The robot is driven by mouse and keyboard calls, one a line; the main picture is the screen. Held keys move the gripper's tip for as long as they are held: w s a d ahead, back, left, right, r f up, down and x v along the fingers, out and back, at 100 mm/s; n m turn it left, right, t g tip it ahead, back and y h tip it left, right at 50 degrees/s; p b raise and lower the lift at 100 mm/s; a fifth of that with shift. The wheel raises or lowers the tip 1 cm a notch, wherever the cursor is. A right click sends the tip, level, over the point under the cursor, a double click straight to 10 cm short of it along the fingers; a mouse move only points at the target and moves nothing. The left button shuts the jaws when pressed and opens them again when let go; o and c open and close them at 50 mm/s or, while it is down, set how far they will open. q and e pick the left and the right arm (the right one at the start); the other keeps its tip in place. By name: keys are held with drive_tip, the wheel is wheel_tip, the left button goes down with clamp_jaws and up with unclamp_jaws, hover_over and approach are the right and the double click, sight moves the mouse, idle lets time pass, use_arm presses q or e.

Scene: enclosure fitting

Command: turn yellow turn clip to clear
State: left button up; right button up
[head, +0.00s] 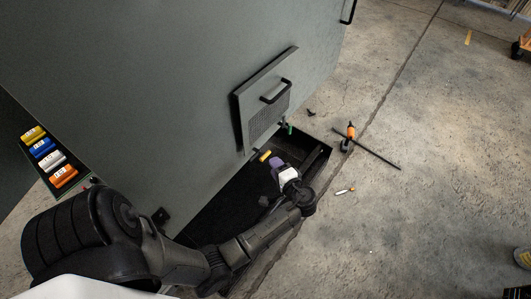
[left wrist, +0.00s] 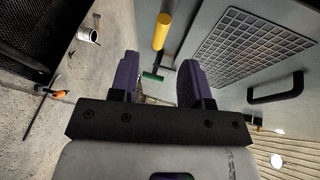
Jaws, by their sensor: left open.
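The yellow turn clip (head: 265,155) shows as a small yellow bar at the lower edge of the grey enclosure, below the vent panel. In the left wrist view the yellow clip (left wrist: 162,31) lies ahead of the fingers, near the top middle. A green clip (left wrist: 153,76) shows between the fingers in that view, and also in the head view (head: 290,128). My left gripper (head: 277,163) is open, with purple fingers, just beside the yellow clip. The two fingers (left wrist: 158,80) stand apart with nothing visibly held. My right gripper is not in view.
The grey panel (head: 250,110) has a mesh grid and a black handle (head: 274,91). A black tray (head: 225,205) lies below the enclosure. An orange-handled tool (head: 350,132) and a dark rod (head: 379,155) lie on the floor. Several coloured blocks sit at left. The right floor is mostly clear.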

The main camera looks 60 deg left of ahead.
sight(265, 154)
use_arm(q)
drive_tip(key=p+x, duration=0.1)
drive_tip(key=x, duration=0.6)
drive_tip(key=shift+a, duration=0.35)
drive_tip(key=shift+c, duration=0.3)
drive_tip(key=c, duration=0.7)
drive_tip(key=shift+f+b, duration=0.35)
drive_tip(key=shift+b, duration=0.25)
drive_tip(key=shift+r+n, duration=0.1)
drive_tip(key=shift+n, duration=0.2)
